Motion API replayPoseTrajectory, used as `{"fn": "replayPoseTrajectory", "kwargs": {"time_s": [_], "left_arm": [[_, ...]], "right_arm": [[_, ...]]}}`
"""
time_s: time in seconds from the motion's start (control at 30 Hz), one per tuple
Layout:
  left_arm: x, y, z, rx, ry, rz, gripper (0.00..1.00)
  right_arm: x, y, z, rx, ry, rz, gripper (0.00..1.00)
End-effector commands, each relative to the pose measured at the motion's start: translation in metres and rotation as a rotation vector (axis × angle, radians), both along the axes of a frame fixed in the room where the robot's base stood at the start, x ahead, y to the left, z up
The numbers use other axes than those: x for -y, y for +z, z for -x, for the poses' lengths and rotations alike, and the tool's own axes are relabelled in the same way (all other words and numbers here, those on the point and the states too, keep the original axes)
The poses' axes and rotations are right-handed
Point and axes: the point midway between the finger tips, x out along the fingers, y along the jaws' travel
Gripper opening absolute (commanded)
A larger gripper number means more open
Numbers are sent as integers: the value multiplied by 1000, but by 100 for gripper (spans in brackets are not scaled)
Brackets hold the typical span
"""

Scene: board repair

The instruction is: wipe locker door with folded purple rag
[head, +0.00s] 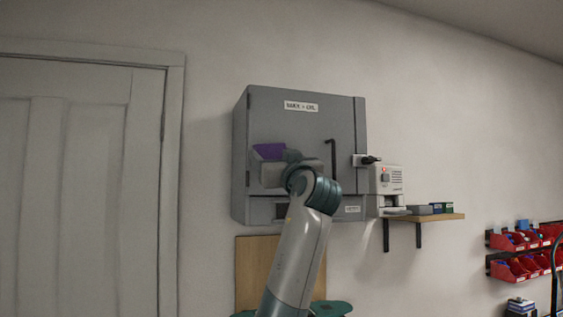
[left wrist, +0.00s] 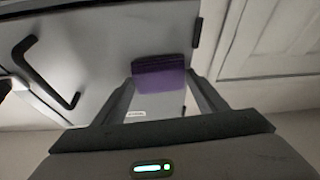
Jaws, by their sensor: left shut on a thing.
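The grey locker (head: 285,115) hangs on the wall with its door shut. The door has a black handle (head: 334,155) and a white label at the top. The handle also shows at the left of the left wrist view (left wrist: 45,72). My left gripper (head: 268,160) is raised in front of the door, left of the handle. It is shut on the folded purple rag (head: 268,151). In the left wrist view the rag (left wrist: 160,73) sits between the fingertips, against or very close to the door; I cannot tell if it touches. My right gripper is not in view.
A white device (head: 388,181) is at the locker's right, by a wooden shelf (head: 440,217) with small boxes. Red bins (head: 515,268) hang at far right. A wooden board (head: 255,270) is below the locker. A white door (head: 80,180) is at left.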

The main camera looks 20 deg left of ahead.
Motion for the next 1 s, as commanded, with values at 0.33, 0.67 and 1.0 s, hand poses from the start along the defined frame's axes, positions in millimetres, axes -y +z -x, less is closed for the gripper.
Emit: {"fn": "replayPoseTrajectory", "kwargs": {"time_s": [0.33, 0.67, 1.0], "left_arm": [[-10, 0, 4, -2, 3, 1, 48], [-5, -1, 8, -1, 2, 1, 48], [11, -2, 31, 2, -1, 2, 48]], "right_arm": [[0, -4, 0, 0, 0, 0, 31], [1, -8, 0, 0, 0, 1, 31], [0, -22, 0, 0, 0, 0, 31]]}}
